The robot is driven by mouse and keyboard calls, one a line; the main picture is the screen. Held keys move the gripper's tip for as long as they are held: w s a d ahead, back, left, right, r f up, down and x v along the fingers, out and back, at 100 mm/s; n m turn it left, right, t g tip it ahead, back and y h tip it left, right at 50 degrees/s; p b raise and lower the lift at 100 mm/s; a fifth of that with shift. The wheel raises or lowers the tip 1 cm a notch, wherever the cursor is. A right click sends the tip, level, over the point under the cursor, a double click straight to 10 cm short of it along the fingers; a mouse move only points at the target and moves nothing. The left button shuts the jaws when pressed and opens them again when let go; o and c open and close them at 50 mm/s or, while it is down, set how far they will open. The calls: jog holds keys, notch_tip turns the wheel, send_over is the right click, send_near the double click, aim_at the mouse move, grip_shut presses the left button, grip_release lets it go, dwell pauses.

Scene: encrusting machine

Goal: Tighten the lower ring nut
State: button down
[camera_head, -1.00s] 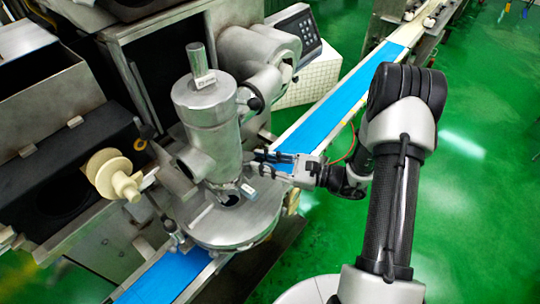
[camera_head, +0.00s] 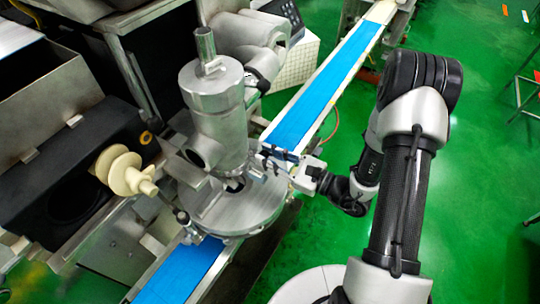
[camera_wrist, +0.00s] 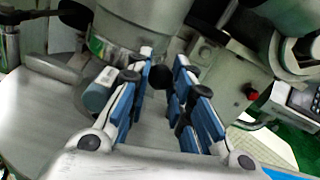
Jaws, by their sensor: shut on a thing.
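The lower ring nut (camera_wrist: 112,52) is a metal band around the foot of the upright steel cylinder (camera_head: 216,112), just above the round plate (camera_head: 235,210). It is partly hidden, and in the head view it is hard to make out. My gripper (camera_head: 270,158) is beside the cylinder's lower right side. In the wrist view my gripper (camera_wrist: 162,75) has its blue-padded fingers on both sides of a small dark round knob (camera_wrist: 160,78), shut on what looks like a handle of the ring nut. A grey cylindrical peg (camera_wrist: 97,92) is left of the fingers.
A blue conveyor belt (camera_head: 325,80) runs behind my gripper and under the machine. A cream auger (camera_head: 125,172) sticks out at the left. A control panel (camera_head: 283,14) is at the top.

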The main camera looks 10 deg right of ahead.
jog(key=shift+r, duration=0.1)
jog(key=c, duration=1.4)
grip_release()
jog(key=shift+w, duration=0.15)
